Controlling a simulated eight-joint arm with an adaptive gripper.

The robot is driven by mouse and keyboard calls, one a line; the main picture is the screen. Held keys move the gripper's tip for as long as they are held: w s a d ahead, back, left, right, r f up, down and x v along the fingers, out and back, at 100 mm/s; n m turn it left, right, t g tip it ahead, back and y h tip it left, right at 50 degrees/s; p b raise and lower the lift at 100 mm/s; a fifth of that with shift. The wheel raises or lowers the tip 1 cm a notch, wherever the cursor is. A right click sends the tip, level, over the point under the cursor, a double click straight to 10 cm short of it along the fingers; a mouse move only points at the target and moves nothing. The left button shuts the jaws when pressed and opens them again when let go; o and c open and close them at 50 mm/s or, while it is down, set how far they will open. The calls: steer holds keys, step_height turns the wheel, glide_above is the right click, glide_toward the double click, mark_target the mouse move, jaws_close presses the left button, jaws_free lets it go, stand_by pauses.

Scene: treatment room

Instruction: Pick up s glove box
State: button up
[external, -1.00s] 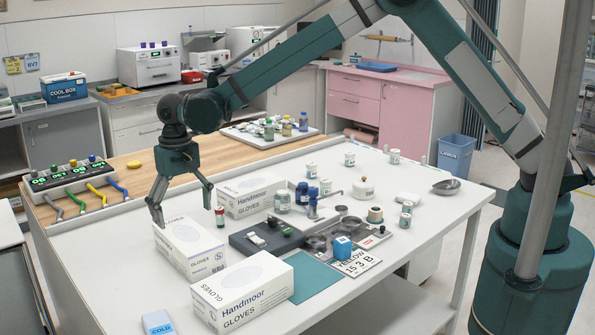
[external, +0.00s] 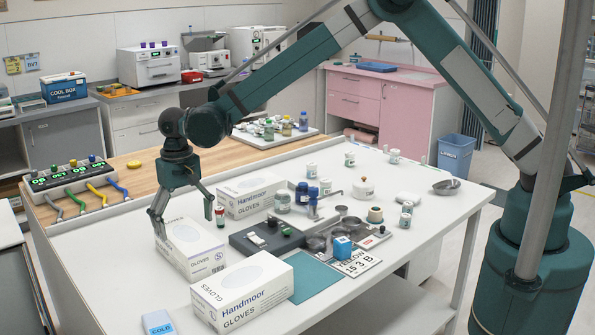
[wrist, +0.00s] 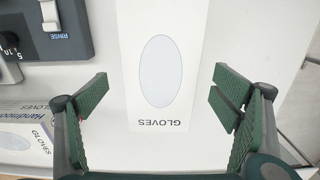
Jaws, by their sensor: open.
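The S glove box (external: 190,252) is a white carton marked GLOVES with an S on its end, lying on the white table at left. Its top with an oval opening also shows in the wrist view (wrist: 161,72). My gripper (external: 185,227) is open and points down over this box, one finger at each long side. In the wrist view my gripper (wrist: 161,97) has its two green-padded fingers apart, with a gap between each finger and the box. The left finger hides a bit of the box's far left side in the external view.
Another glove box (external: 243,290) lies in front to the right, and a third (external: 251,196) lies behind. A dark tray device (external: 266,238) is to the right. A blue COLD pack (external: 158,323) lies at the front edge.

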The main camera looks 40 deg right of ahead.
mark_target(186, 233)
steer(key=shift+f, duration=2.1)
steer(key=shift+c, duration=0.3)
steer(key=c, duration=1.3)
steer(key=shift+r, duration=0.15)
steer(key=shift+r, duration=4.9)
